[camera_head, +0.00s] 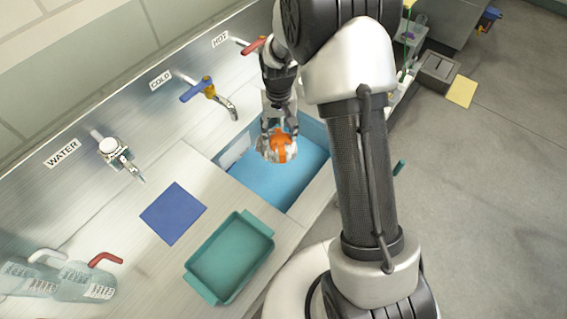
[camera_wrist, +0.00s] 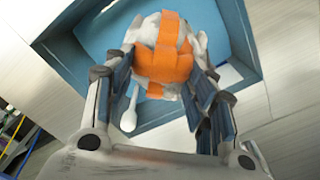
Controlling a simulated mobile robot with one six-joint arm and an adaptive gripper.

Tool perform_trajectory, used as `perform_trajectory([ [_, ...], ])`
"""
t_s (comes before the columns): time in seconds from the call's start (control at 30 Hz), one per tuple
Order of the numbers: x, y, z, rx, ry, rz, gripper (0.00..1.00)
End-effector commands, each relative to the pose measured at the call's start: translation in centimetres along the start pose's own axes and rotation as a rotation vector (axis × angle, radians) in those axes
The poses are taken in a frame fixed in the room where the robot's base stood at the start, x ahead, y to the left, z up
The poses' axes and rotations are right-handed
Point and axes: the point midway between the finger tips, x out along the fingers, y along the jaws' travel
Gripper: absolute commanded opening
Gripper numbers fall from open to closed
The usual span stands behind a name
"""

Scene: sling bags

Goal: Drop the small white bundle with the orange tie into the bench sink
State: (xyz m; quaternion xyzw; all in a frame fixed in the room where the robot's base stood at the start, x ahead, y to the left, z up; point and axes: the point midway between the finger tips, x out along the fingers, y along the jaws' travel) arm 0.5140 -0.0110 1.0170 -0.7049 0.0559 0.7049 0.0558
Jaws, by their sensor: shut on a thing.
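The small white bundle with the orange tie (camera_head: 279,147) is between the fingers of my gripper (camera_head: 279,128). In the wrist view the bundle (camera_wrist: 165,52) sits between both fingers, with the orange tie crossing it, and my gripper (camera_wrist: 158,95) is shut on it. The bench sink (camera_head: 300,184) is a blue basin set into the bench, and the bundle is over its opening in the head view. In the wrist view the sink (camera_wrist: 95,35) lies behind the bundle. The exact height of the bundle above the sink floor is hard to tell.
A teal tray (camera_head: 232,258) and a blue mat (camera_head: 173,213) lie on the bench left of the sink. Taps marked WATER (camera_head: 118,155), COLD (camera_head: 207,92) and HOT (camera_head: 253,46) line the back wall. A white spoon-like thing (camera_wrist: 129,112) shows by the sink edge.

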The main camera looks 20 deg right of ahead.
Motion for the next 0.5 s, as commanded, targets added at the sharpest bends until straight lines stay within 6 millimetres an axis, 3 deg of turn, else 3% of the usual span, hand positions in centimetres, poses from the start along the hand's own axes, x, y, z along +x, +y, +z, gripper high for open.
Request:
perform_trajectory([
  [0.23, 3.4, 0.0, 0.0, -0.001, 0.000, 0.000, 0.07],
  [0.5, 4.3, 0.0, 0.0, -0.001, 0.001, 0.000, 0.07],
])
